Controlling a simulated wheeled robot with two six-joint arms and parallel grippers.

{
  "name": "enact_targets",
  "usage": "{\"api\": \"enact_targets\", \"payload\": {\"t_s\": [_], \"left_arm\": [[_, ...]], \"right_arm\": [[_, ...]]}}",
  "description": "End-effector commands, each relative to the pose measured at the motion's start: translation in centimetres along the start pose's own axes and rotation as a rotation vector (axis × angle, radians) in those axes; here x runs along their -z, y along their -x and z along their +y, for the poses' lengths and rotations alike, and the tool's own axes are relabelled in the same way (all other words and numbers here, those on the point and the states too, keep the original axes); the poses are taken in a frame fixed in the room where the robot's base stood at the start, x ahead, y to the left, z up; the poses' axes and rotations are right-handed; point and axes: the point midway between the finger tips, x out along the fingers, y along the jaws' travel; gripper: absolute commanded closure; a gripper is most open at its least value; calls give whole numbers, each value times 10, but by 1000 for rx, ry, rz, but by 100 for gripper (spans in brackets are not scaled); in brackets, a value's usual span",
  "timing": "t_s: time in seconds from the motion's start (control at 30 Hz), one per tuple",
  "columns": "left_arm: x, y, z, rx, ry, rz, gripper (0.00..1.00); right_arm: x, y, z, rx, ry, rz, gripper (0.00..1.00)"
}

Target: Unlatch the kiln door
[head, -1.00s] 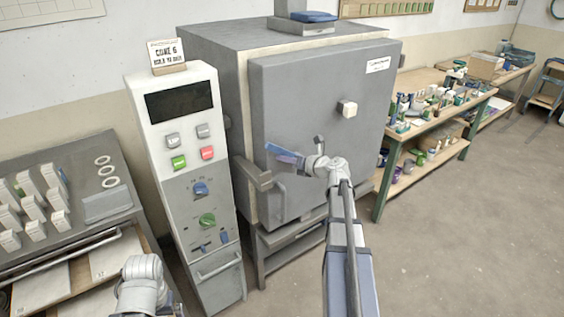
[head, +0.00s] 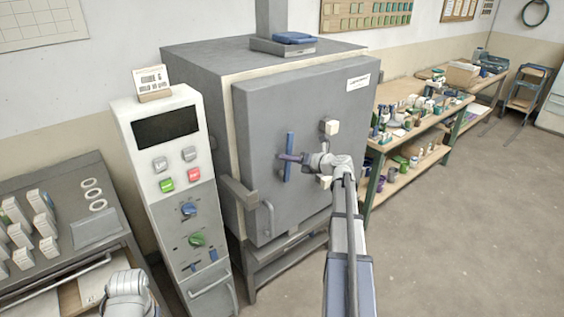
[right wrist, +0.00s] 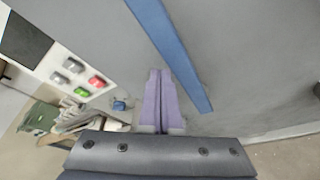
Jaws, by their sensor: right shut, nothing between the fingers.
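The kiln door (head: 262,110) is a large grey panel and looks closed. Its blue latch bar (head: 289,172) stands upright on the door face. It also shows in the right wrist view (right wrist: 172,45), running diagonally. My right gripper (head: 283,157) is shut and empty. My left gripper is not in view; only my left arm shows at the bottom left.
A white control panel (head: 165,185) with buttons and knobs stands left of the kiln. A curved handle (head: 268,218) is low on the door. Pale blocks (head: 331,127) stick out from the door. A bench with jars (head: 400,125) is at right.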

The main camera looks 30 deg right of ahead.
Motion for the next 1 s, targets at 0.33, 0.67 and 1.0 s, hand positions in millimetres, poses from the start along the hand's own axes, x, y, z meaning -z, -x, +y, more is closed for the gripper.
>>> {"api": "enact_targets", "payload": {"t_s": [0.33, 0.67, 1.0], "left_arm": [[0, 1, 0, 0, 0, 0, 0], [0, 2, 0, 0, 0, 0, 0], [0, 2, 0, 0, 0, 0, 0]], "right_arm": [[-12, 4, -14, 1, 0, -1, 100], [-17, 6, -19, 5, -1, -8, 100], [-19, 6, -20, 5, -1, -10, 100]]}}
